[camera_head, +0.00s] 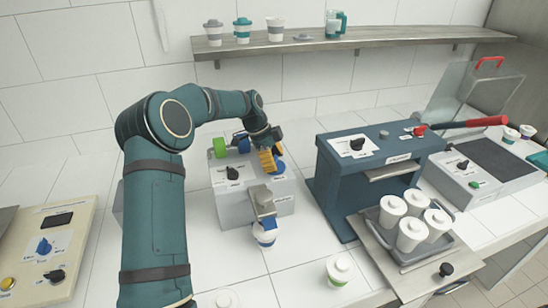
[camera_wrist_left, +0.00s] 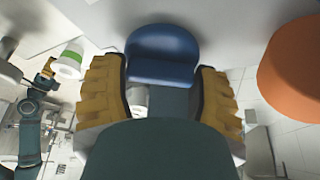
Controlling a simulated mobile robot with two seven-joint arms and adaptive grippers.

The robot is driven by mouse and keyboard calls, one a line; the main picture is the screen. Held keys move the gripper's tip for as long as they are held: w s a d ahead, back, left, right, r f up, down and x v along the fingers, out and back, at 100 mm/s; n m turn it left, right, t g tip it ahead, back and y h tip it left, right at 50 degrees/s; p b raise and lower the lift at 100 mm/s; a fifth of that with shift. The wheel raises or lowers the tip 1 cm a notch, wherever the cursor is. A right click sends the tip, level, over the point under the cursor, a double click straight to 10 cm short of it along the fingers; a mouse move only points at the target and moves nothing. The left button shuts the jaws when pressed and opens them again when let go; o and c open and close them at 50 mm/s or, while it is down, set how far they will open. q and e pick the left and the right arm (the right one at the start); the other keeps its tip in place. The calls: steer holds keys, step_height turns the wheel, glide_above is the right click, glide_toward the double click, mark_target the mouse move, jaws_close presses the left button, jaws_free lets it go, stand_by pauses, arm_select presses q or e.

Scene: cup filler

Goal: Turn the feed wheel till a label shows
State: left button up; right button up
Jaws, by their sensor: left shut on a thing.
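The feed wheel (camera_head: 280,168) is a blue knob on the right side of a grey labelling machine (camera_head: 233,207). My left gripper (camera_head: 268,160), with yellow finger pads, is shut on it. In the left wrist view the blue wheel (camera_wrist_left: 162,55) sits between the two pads. I cannot make out a label on the chute. A teal arm with a small yellowish gripper (camera_wrist_left: 45,76), seemingly my right one, shows at left in the wrist view; its fingers are too small to read.
A green roll (camera_head: 220,147) sits on the machine's back. A dark blue press (camera_head: 345,190) stands to the right, with a tray of white lidded cups (camera_head: 440,248) before it. Another lidded cup (camera_head: 339,270) stands in front. An orange round object (camera_wrist_left: 290,70) is close in the wrist view.

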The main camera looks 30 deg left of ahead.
arm_select(q)
steer(key=shift+m, duration=0.6)
steer(key=shift+p, duration=0.3)
steer(key=o, duration=1.2)
steer(key=shift+o, duration=0.2)
steer(key=w+v, duration=0.1)
steer(key=v, duration=1.1)
steer(key=shift+s, duration=0.25)
steer(key=shift+g, duration=0.3)
